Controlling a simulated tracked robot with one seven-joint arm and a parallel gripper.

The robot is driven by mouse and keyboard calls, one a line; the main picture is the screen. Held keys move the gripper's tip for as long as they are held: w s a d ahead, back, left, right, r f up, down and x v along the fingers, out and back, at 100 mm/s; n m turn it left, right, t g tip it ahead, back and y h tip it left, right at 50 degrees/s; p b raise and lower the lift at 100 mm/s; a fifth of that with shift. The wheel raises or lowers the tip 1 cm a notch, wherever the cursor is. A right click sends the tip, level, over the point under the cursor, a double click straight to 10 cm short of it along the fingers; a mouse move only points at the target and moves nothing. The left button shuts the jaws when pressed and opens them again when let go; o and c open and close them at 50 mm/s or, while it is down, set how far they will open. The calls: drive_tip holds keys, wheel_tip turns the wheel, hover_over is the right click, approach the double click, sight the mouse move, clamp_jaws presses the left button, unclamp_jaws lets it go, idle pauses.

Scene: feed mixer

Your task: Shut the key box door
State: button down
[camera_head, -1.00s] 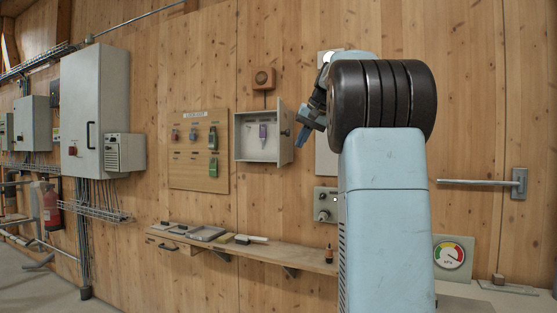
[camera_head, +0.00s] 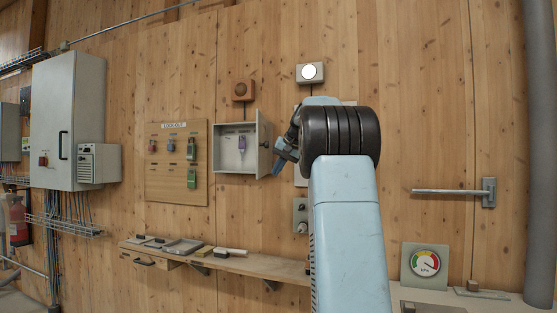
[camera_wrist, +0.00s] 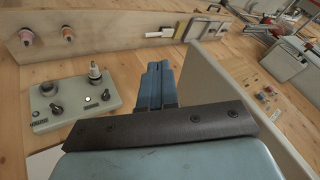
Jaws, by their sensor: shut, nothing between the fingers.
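The key box (camera_head: 219,150) is a pale grey box on the wooden wall, with its front open and a purple-tagged key inside. Its door (camera_head: 264,148) stands out from the right side of the box, seen nearly edge-on, with a small dark knob. My gripper (camera_head: 277,168) is shut and empty, just right of the door's lower part; I cannot tell whether they touch. In the wrist view the shut blue fingers (camera_wrist: 156,82) point away from me. A pale panel (camera_wrist: 222,92), which looks like the door, stands close to their right.
A lock-out board (camera_head: 160,180) hangs left of the box, beside a large grey cabinet (camera_head: 70,120). A shelf (camera_head: 235,262) with small items runs below. A lever handle (camera_head: 445,191) is on the right wall. A switch panel (camera_wrist: 75,100) lies left of the fingers in the wrist view.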

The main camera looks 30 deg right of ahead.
drive_tip(key=shift+w+a+f, duration=0.15)
drive_tip(key=shift+w+a, duration=0.5)
drive_tip(key=shift+a, duration=0.25)
drive_tip(key=shift+w+a+f, duration=0.1)
drive_tip(key=shift+w+a, duration=0.55)
drive_tip(key=shift+a, duration=0.2)
